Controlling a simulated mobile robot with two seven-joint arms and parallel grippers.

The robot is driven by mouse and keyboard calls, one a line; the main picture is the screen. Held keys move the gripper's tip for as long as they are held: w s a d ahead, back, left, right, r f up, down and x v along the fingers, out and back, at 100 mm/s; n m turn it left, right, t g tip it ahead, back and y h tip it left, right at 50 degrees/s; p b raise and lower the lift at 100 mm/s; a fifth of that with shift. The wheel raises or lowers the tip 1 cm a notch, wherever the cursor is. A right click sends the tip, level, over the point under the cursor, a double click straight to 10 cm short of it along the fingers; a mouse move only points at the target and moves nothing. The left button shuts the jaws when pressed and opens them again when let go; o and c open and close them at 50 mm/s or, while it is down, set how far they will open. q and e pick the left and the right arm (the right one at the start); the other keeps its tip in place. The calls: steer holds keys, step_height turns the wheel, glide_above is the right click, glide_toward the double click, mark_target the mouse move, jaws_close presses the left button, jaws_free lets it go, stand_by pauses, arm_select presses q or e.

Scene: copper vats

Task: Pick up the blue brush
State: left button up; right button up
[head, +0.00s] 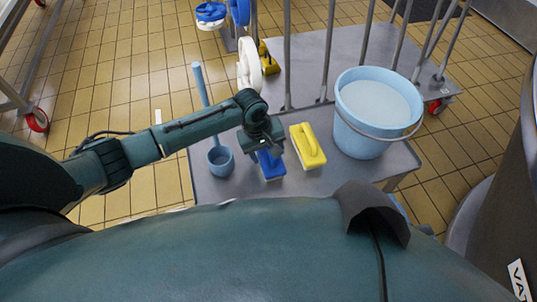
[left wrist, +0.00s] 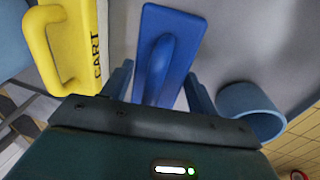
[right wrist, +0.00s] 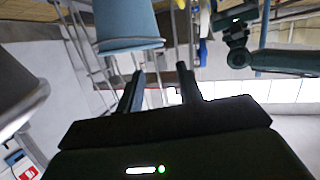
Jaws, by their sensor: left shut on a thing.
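The blue brush (head: 270,167) is at the front of the grey cart top, under my left gripper (head: 262,146). In the left wrist view the brush (left wrist: 168,50) has a flat block with a raised handle, and the two fingers (left wrist: 158,88) stand on either side of it. The left gripper is shut on the brush. The gripper hides part of the brush in the head view, and I cannot tell whether it is lifted clear of the cart. My right gripper (right wrist: 160,92) is open and empty in the right wrist view, away from the brush.
A yellow brush (head: 307,147) lies just right of the blue one. A light blue bucket (head: 366,140) stands further right. A blue cup-shaped holder with a long handle (head: 221,162) stands left. The grey cart (head: 240,186) has upright poles behind.

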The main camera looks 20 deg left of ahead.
arm_select(q)
steer(key=c, duration=0.4)
steer(key=shift+o, duration=0.2)
